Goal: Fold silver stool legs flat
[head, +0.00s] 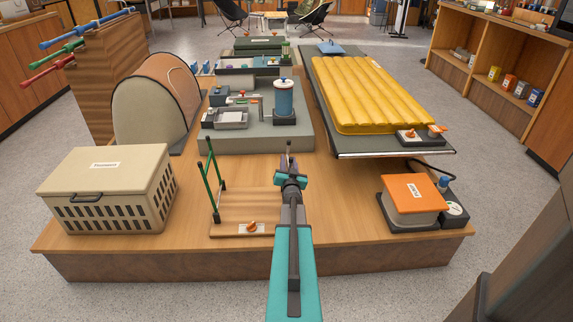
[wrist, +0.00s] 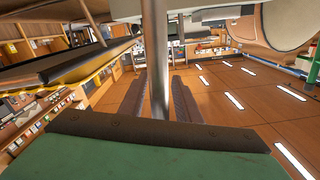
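My gripper (head: 290,158) is over the front middle of the wooden platform, beside a low board. In the wrist view its two dark fingers (wrist: 158,96) stand apart. A round silver pole (wrist: 158,60), looking like a silver stool leg, comes down between them. Gaps show on both sides of the pole near the finger bases, so the fingers do not look closed on it. A green upright leg frame (head: 213,180) stands on the board to the left of my gripper. I cannot make out the silver stool in the head view; my gripper and arm cover that spot.
A beige crate (head: 105,188) stands at the left. An orange-topped box (head: 412,196) is at the right. Behind are a grey kitchen slab (head: 255,137) and a yellow mattress (head: 365,92). The board has an orange knob (head: 252,226). Bare platform shows right of my arm.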

